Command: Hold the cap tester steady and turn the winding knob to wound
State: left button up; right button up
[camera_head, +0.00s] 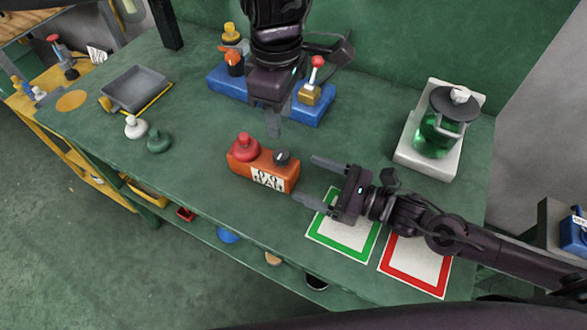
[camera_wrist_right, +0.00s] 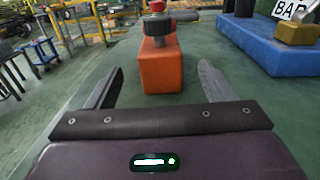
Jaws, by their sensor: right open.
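The orange box (camera_head: 264,167), which I take as the cap tester, stands on the green table with a printed white label on its front. A red knob (camera_head: 244,148) is on its left end and a dark knob (camera_head: 281,158) on its right end. My right gripper (camera_head: 306,179) is open, its fingers pointing at the box's right end. In the right wrist view the box (camera_wrist_right: 162,72) lies ahead, between the finger lines, with the dark knob (camera_wrist_right: 158,27) on top. My left gripper (camera_head: 273,124) hangs above and behind the box, apart from it; its finger gap is not clear.
Two blue bases (camera_head: 228,84) (camera_head: 313,116) stand behind, near my left arm. A green-filled jar (camera_head: 437,135) on a white stand is at the right. Green-framed (camera_head: 318,231) and red-framed (camera_head: 437,288) pads lie under my right arm.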

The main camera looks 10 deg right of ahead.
aim_at(295, 173)
jog(key=x, duration=0.4)
jog(key=shift+w+a, duration=0.35)
jog(key=shift+a, duration=0.2)
